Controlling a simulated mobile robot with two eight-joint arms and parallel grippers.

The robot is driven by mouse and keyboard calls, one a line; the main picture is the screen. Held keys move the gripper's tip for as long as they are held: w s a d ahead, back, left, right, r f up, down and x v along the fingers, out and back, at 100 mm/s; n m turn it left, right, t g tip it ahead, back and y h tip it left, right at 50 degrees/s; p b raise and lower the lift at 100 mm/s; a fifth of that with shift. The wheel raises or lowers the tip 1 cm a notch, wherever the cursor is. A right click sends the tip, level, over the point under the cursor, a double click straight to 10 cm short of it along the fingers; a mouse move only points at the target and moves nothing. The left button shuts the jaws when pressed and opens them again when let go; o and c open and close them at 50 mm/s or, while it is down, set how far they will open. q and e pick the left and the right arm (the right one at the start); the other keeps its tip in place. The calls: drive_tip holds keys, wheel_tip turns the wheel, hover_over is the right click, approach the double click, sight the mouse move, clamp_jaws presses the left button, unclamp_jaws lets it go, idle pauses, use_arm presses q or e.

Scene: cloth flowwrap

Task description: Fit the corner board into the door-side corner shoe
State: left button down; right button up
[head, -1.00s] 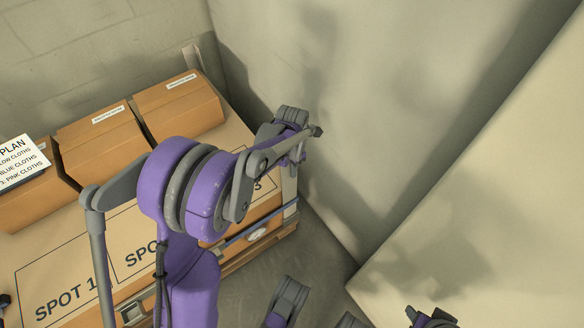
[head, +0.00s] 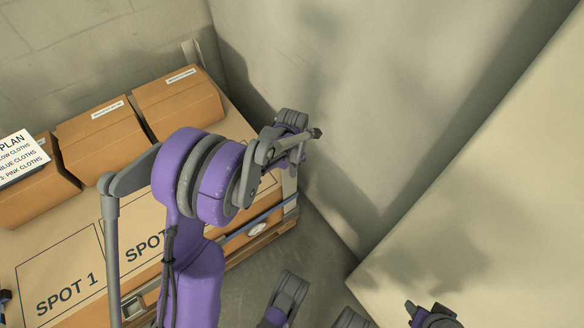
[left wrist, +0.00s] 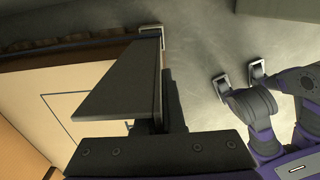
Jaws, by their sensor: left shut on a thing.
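The corner board (left wrist: 125,85) fills the middle of the left wrist view as a dark, tapering strip running away from the gripper. Its far end lies close to a metal corner shoe (left wrist: 152,31) at the pallet corner; I cannot tell whether it is inside. In the head view the board (head: 290,183) is a pale upright strip below my left gripper (head: 292,140). That gripper is shut on the board and hides its top. Part of my right arm shows at the bottom edge of the head view (head: 432,317); its jaw state is unclear.
Several brown cartons (head: 178,103) stand along the back of the pallet load. A pale post (head: 193,53) stands at the back corner. A grey wall (head: 330,100) and a pale panel (head: 480,210) lie to the right, with narrow floor between.

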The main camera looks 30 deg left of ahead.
use_arm(q)
drive_tip(key=shift+f, duration=0.2)
drive_tip(key=shift+c, duration=2.3)
unclamp_jaws()
drive_tip(key=shift+r, duration=0.15)
drive_tip(key=shift+r+p, duration=2.1)
drive_tip(key=shift+r, duration=0.85)
drive_tip(key=shift+f, duration=0.1)
